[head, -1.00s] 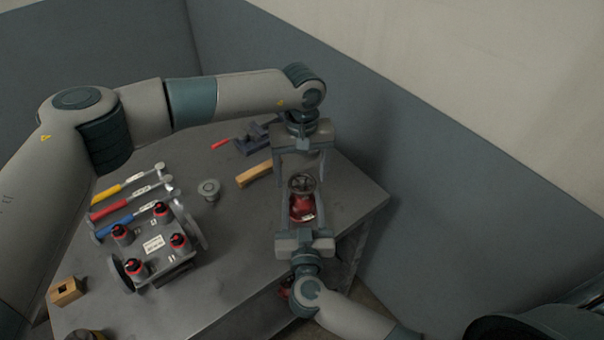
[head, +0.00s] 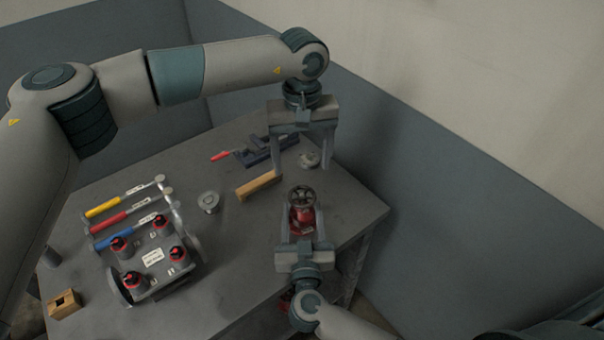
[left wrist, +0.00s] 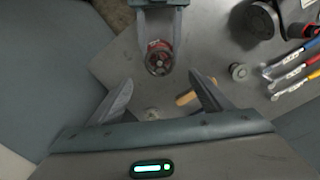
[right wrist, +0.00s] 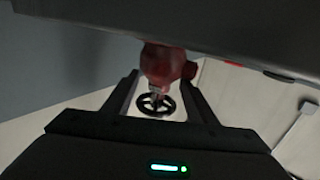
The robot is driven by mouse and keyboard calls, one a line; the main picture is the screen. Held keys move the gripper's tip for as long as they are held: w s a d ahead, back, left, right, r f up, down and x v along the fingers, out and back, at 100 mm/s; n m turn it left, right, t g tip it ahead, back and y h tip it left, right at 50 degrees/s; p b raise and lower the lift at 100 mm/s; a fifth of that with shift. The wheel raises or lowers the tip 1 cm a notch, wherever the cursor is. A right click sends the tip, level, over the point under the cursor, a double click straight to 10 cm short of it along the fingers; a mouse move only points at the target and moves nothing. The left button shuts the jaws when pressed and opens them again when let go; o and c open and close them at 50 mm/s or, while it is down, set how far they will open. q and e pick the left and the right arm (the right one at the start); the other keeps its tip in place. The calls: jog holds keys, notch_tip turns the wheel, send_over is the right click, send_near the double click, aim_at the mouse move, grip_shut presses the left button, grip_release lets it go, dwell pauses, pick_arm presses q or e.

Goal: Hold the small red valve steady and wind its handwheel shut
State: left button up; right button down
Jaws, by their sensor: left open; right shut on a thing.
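The small red valve (head: 303,215) is near the table's right edge, with its dark round handwheel (head: 301,197) on top. My right gripper (head: 303,222) is shut on the valve's red body. The valve (right wrist: 160,62) and its handwheel (right wrist: 155,104) also show between the fingers in the right wrist view. My left gripper (head: 305,168) is open and empty, above and beyond the handwheel, apart from it. In the left wrist view, the handwheel (left wrist: 158,62) lies ahead of the spread left fingers (left wrist: 165,88).
A wooden block (head: 257,186), a grey flanged part (head: 208,201) and a blue vise-like tool (head: 262,152) lie left of the valve. A rack with red-topped parts (head: 152,257) and several coloured-handled tools (head: 118,217) stand further left. A wall is close on the right.

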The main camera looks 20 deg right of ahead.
pick_arm(q)
jog(key=shift+r, duration=1.5)
pick_arm(e)
jog(key=c, duration=0.7)
grip_release()
jog(key=shift+o, duration=0.2)
jog(key=v, duration=1.2)
